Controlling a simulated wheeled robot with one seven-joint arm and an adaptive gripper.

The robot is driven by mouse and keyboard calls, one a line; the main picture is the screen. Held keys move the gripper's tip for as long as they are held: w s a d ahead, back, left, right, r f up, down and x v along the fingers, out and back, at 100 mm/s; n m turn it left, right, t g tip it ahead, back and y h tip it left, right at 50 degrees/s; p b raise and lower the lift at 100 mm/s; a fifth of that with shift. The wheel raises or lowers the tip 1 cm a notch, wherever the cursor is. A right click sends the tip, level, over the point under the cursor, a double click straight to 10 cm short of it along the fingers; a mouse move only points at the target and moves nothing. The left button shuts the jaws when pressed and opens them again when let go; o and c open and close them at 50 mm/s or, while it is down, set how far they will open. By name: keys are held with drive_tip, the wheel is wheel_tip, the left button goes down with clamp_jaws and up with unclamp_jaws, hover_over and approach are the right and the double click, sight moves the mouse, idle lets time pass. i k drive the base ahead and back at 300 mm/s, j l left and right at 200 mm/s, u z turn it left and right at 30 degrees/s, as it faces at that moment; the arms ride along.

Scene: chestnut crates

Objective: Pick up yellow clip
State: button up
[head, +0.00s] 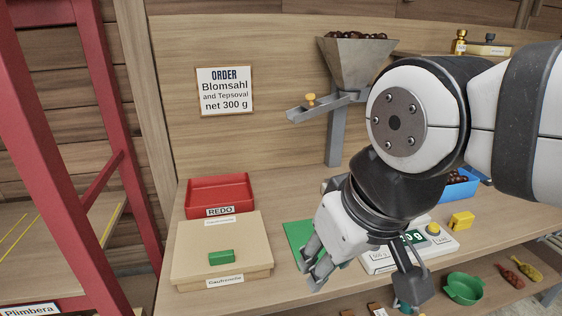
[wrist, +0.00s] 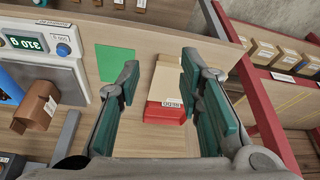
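The yellow clip (head: 460,221) is a small blocky yellow piece on the table, just right of the scale in the head view. I do not see it in the wrist view. My gripper (head: 365,281) is to the left of the clip, over the front of the table, and apart from it. In the wrist view my gripper (wrist: 160,61) has its two teal-padded fingers spread wide, with nothing held between them.
A white scale (wrist: 62,76) reading 310 g stands between my gripper and the clip. A blue tray (head: 460,190) is behind the clip. A red REDO tray (head: 200,211), a tan box (head: 190,268) and a green mat (head: 296,234) are left. A hopper (head: 352,65) stands behind.

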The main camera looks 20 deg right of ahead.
sight(464, 220)
drive_tip(key=z, duration=1.55)
